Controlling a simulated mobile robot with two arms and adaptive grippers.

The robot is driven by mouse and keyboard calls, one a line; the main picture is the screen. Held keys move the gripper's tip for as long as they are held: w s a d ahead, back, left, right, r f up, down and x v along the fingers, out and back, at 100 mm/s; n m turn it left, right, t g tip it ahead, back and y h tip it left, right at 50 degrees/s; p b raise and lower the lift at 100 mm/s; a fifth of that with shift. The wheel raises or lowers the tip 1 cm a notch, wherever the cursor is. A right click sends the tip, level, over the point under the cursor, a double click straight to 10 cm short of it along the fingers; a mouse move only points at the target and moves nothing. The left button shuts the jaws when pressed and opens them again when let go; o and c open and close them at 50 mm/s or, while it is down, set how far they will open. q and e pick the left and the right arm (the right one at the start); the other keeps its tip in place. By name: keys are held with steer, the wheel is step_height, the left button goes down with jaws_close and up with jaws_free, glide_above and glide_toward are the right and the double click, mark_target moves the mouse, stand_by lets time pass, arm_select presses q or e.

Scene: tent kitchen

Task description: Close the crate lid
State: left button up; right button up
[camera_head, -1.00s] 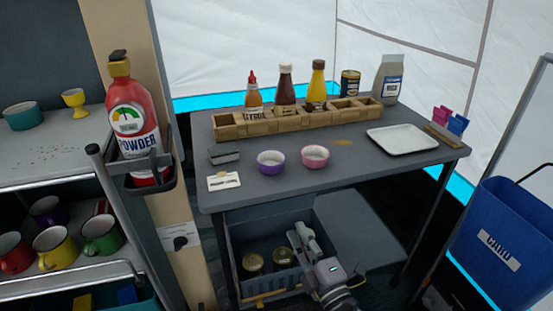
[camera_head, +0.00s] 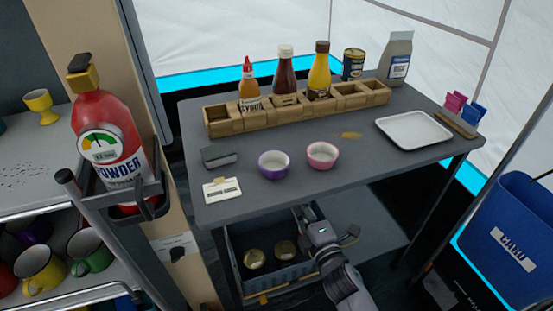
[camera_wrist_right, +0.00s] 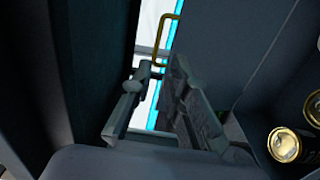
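The blue-grey crate (camera_head: 238,262) stands open under the table, with gold-topped cans (camera_head: 255,258) inside. A flat grey panel, apparently its lid (camera_head: 378,215), extends to the right of the crate, partly hidden by my right arm. My right gripper (camera_head: 345,240) is at the crate's right side, below the table edge. In the right wrist view its fingers (camera_wrist_right: 160,105) are parted with a gap between them, and nothing is clearly held. That view also shows cans (camera_wrist_right: 285,143) at the right and a yellow handle (camera_wrist_right: 165,38) beyond the fingers. Contact with the lid cannot be told. My left gripper is out of view.
The table (camera_head: 290,200) above carries a wooden bottle rack (camera_head: 230,121), two bowls and a white tray (camera_head: 414,130). A post with a red extinguisher (camera_head: 105,140) stands left. A blue bin (camera_head: 515,235) stands right. The table leg is close to the crate's left side.

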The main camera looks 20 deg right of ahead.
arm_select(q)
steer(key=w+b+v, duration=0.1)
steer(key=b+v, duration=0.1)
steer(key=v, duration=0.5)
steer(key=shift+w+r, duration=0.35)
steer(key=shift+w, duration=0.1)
arm_select(e)
steer(key=shift+w+a, duration=0.15)
steer(key=shift+w, duration=4.1)
steer(key=shift+w+a, duration=0.15)
steer(key=shift+w, duration=4.1)
steer(key=shift+c, duration=0.2)
jaws_close()
